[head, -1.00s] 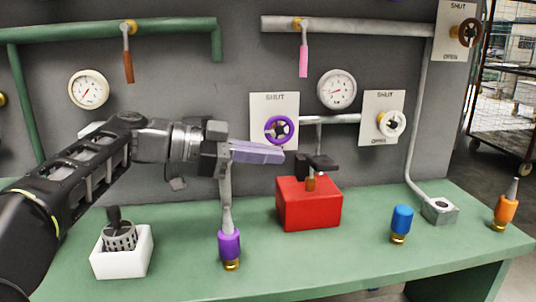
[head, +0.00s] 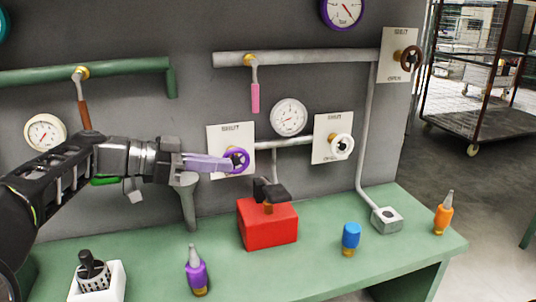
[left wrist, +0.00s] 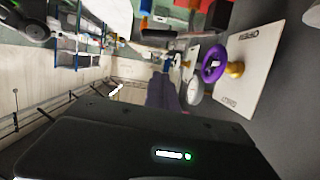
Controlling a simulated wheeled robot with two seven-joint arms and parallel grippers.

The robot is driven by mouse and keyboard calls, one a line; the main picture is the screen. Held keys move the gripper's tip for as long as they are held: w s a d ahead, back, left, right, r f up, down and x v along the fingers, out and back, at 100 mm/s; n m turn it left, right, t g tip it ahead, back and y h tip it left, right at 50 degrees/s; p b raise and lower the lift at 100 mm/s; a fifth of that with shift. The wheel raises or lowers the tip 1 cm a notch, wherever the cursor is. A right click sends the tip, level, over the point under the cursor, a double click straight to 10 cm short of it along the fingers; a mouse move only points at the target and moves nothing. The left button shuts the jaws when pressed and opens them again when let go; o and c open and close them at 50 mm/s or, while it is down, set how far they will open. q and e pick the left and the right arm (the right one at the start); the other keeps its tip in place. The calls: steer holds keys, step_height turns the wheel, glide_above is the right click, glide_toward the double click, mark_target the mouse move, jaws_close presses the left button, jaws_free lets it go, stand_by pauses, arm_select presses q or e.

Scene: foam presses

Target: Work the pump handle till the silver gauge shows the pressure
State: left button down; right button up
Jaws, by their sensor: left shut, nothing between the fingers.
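The red pump block (head: 267,228) stands on the green bench, with a black handle (head: 272,192) on top. The silver gauge (head: 289,118), with a white dial, hangs on the grey wall above it; its needle is too small to read surely. It also shows in the left wrist view (left wrist: 194,86). My left gripper (head: 228,164) is shut and empty, up and left of the pump handle. In the head view its tips overlap the purple handwheel (head: 238,158); contact cannot be told. My right gripper is not in view.
A white handwheel (head: 341,145) is right of the silver gauge. A pink lever (head: 255,98) hangs from the grey pipe. Purple (head: 197,276), blue (head: 351,236) and orange (head: 443,218) bottles and a white holder (head: 114,282) stand on the bench (head: 310,272).

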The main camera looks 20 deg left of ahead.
arm_select(q)
steer(key=shift+d+r+n+g+h+p, duration=0.2)
steer(key=shift+n+g+h+p, duration=0.2)
steer(key=shift+n+p, duration=0.25)
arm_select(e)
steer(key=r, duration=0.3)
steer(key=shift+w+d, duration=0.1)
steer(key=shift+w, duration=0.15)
arm_select(q)
steer(key=p, duration=0.3)
glide_above(267, 192)
step_height(267, 192, down, 2)
steer(key=shift+w+f, duration=0.1)
steer(key=shift+w, duration=0.05)
step_height(267, 192, down, 3)
steer(key=shift+r, duration=0.1)
steer(key=shift+s+f, duration=0.25)
steer(key=shift+f, duration=0.45)
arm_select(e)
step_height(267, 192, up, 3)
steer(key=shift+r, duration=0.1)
